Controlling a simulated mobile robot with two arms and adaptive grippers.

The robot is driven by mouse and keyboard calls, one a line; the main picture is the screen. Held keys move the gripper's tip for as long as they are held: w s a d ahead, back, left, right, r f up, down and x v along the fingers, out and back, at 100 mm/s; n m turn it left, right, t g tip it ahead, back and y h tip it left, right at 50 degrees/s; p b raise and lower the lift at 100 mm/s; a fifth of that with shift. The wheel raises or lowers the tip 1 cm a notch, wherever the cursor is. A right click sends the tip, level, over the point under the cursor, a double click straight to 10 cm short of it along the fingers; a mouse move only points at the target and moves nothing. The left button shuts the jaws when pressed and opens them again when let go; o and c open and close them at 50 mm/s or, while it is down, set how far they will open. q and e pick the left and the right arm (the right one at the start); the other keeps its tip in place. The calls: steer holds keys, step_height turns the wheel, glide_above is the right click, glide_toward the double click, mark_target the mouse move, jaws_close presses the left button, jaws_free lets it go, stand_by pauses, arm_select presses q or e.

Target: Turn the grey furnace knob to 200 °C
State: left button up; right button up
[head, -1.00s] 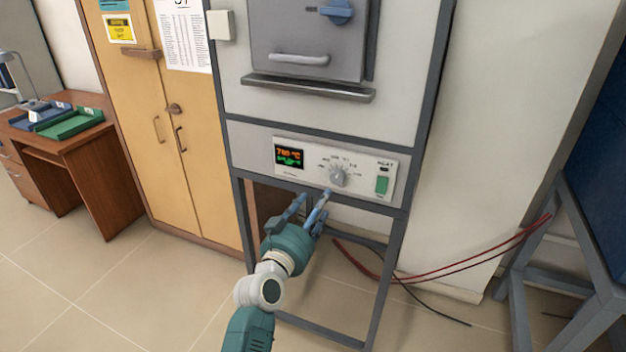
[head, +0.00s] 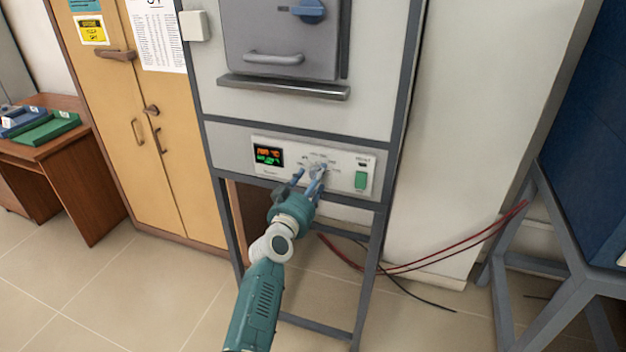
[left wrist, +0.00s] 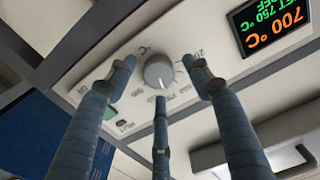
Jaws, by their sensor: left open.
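The grey furnace knob (head: 317,171) sits on the white control panel (head: 345,167) below the furnace door, partly covered by my fingers in the head view. My left gripper (head: 309,174) is open in front of it. In the left wrist view, which is upside down, the round knob (left wrist: 159,72) shows between the three spread blue fingers, with no clear contact. Its white pointer mark points down in that picture, towards the lower finger. The display (left wrist: 270,22) reads 700 °C in orange, above a green set line in the 700s. My right gripper is not in view.
A green switch (head: 361,180) is on the panel right of the knob. Above are the furnace door handle (head: 274,58) and a protruding ledge (head: 283,87). The grey stand (head: 369,262) is open below. Red and black cables (head: 440,260) lie at right.

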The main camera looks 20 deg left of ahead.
arm_select(q)
steer(key=shift+c, duration=0.5)
steer(key=c, duration=0.9)
steer(key=shift+c, duration=0.7)
steer(key=shift+r, duration=0.1)
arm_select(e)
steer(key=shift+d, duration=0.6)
